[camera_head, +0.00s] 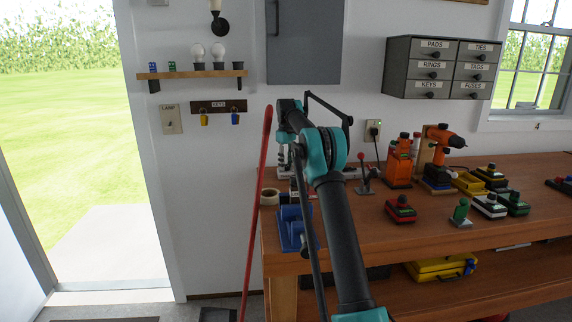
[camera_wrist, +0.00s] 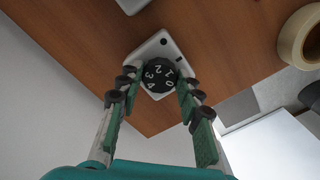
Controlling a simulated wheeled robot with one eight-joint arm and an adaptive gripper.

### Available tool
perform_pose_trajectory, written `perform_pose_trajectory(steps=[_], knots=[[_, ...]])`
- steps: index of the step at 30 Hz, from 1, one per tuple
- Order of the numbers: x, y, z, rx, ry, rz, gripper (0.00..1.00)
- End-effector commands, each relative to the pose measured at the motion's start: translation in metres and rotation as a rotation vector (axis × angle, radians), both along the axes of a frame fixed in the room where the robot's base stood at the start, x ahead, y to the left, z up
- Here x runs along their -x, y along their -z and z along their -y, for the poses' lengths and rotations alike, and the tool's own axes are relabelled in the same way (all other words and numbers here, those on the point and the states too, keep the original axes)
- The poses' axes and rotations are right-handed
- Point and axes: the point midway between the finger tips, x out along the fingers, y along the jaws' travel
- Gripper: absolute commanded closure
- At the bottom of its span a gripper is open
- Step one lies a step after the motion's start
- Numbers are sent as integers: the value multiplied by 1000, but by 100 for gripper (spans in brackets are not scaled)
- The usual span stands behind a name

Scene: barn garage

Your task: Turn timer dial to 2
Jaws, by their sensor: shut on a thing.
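The timer (camera_wrist: 165,46) is a small white body on the wooden bench, seen from above in the wrist view. Its round black dial (camera_wrist: 158,74) carries white numbers 0 to 4. The 2 is near the top of the dial, on the side towards a small dark mark on the white body. My gripper (camera_wrist: 158,82) has its two green-padded fingers on either side of the dial and is shut on it. In the head view my arm hides the timer and most of the gripper.
A tape roll (camera_head: 269,196) and a blue holder (camera_head: 291,235) stand at the bench's left end. A red pole (camera_head: 256,200) leans beside the bench (camera_head: 375,222). An orange charger (camera_head: 399,163), a drill (camera_head: 443,137) and several batteries stand further right.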

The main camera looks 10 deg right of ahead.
Motion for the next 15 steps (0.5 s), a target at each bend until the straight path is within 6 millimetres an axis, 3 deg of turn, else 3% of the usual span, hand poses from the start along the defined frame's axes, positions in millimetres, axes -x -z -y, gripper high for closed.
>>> perform_pose_trajectory(steps=[15], knots=[[0,0,0,0,118,0,94]])
